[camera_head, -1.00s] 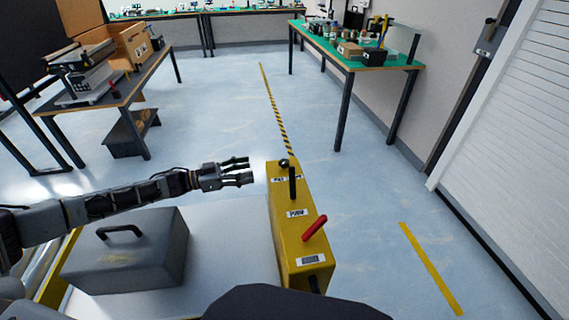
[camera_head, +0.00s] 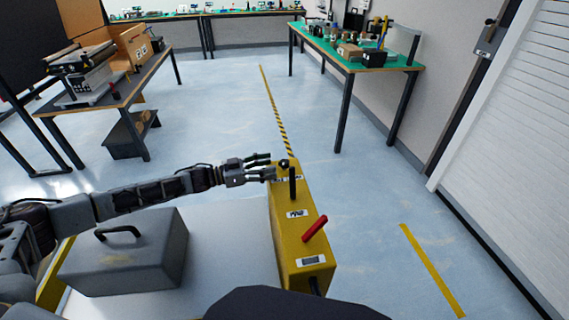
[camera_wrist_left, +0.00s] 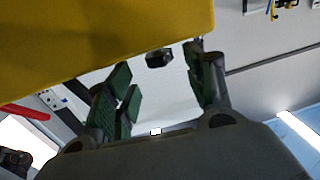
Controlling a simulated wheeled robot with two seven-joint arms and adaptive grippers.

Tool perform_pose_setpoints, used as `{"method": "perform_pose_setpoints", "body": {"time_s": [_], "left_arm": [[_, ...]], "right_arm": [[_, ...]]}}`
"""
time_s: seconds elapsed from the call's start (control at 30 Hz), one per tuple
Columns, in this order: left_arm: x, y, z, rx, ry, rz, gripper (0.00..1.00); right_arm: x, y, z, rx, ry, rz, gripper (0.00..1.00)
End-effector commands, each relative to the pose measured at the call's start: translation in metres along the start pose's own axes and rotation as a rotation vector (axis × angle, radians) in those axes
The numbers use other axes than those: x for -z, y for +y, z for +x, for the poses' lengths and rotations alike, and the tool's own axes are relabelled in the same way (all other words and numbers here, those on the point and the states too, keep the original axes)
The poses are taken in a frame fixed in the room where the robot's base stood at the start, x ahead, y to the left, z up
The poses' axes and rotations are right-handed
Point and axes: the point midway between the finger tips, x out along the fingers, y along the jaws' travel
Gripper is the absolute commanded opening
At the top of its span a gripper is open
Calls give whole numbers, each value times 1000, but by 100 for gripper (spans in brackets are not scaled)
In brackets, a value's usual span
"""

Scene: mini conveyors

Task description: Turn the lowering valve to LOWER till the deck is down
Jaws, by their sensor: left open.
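A yellow control box (camera_head: 302,240) stands in front of me. A small round black knob (camera_head: 284,162) sits at its far end, a black upright lever (camera_head: 292,183) behind a label reading PUMP, and a red handle (camera_head: 315,228) nearer me. I cannot read which one is the lowering valve. My left gripper (camera_head: 272,167) is open at the box's far left edge, its fingertips close to the black knob. In the left wrist view the knob (camera_wrist_left: 158,57) shows beyond and between the open fingers (camera_wrist_left: 160,92), apart from them. The pale deck (camera_head: 235,235) lies left of the box. My right gripper is out of view.
A grey case (camera_head: 130,255) with a black handle sits on the deck, below my left forearm. A table with a machine and carton (camera_head: 130,85) stands at left, a green-topped bench (camera_head: 390,62) at back right. The floor between is clear.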

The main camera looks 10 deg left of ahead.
Motion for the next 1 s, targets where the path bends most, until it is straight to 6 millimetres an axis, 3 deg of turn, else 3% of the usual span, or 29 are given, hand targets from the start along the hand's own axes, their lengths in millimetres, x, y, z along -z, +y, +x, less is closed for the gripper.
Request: {"method": "perform_pose_setpoints", "body": {"time_s": [0.5,1.0], "left_arm": [[0,0,55,-1,2,1,53],[0,0,63,0,0,0,53]], "right_arm": [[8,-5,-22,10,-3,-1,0],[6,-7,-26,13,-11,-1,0]]}}
